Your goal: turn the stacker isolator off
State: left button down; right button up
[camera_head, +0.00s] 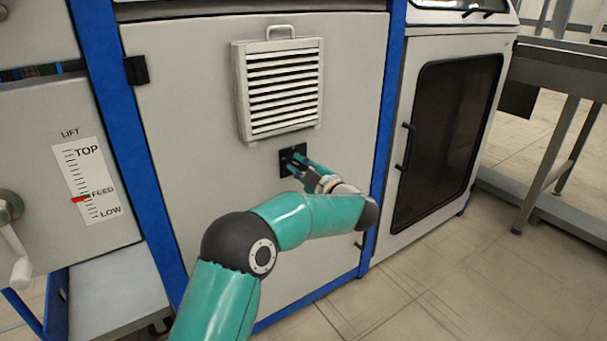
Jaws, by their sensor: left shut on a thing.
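The isolator (286,159) shows as a small black square plate on the light grey cabinet door, just below the louvred vent. My left gripper (299,161) is at the plate, with its fingers reaching onto its front. It is shut on the isolator's handle, which is mostly hidden by the fingers, so I cannot tell which way the handle is turned. My left arm comes up from the bottom of the view and bends in front of the door. My right gripper is not in view.
The louvred vent (280,88) with a top handle juts out above the isolator. A blue frame post (386,110) stands to the right, beside a dark-windowed door (447,140). A lift scale (91,180) and crank (14,245) are at the left. Floor is clear at lower right.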

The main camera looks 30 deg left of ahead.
pick_arm(q)
jog(key=shift+s+a+f+n+b, duration=0.15)
jog(key=shift+f+n+b, duration=0.05)
jog(key=shift+n+b, duration=0.95)
jog(key=shift+s+a+f+n+b, duration=0.1)
jog(key=shift+f+n+b, duration=0.15)
jog(key=shift+n+b, duration=0.9)
jog(key=shift+s+a+f+n+b, duration=0.2)
jog(key=shift+n+b, duration=0.45)
jog(key=shift+n, duration=0.95)
jog(key=c, duration=1.1)
grip_release()
jog(key=shift+o, duration=0.2)
jog(key=shift+w+d, duration=0.1)
jog(key=shift+d, duration=0.05)
